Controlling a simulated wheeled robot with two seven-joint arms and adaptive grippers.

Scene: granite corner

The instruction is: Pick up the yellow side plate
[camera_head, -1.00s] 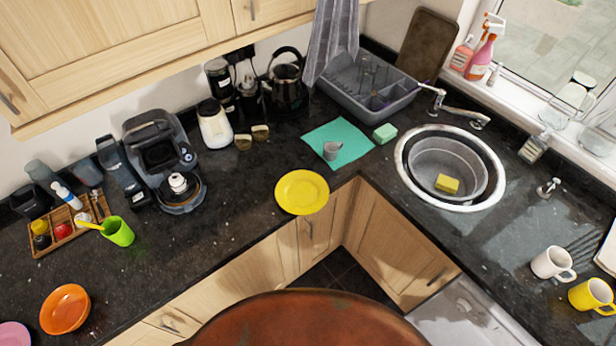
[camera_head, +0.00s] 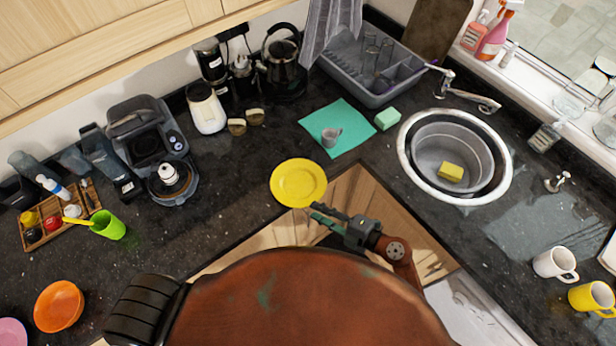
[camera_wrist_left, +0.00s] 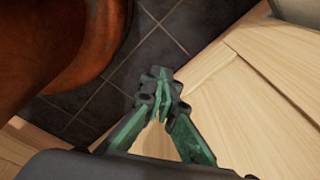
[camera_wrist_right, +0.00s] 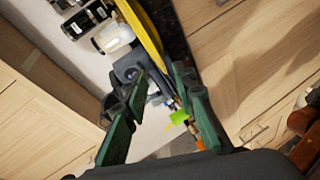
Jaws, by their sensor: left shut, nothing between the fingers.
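The yellow side plate (camera_head: 298,182) lies on the dark granite counter by the inner corner, its near rim at the counter edge. My right gripper (camera_head: 318,214) is just in front of the plate, beside its near right rim and apart from it as far as I can tell. In the right wrist view the plate (camera_wrist_right: 141,28) shows edge-on beyond the fingertips, and the right gripper (camera_wrist_right: 161,82) is open with nothing between its fingers. My left gripper (camera_wrist_left: 161,92) is shut and empty, low in front of the wooden cupboards.
The coffee machine (camera_head: 150,145) stands left, the sink (camera_head: 410,165) right. An orange bowl (camera_head: 59,306) is far left. Counter around the plate is clear.

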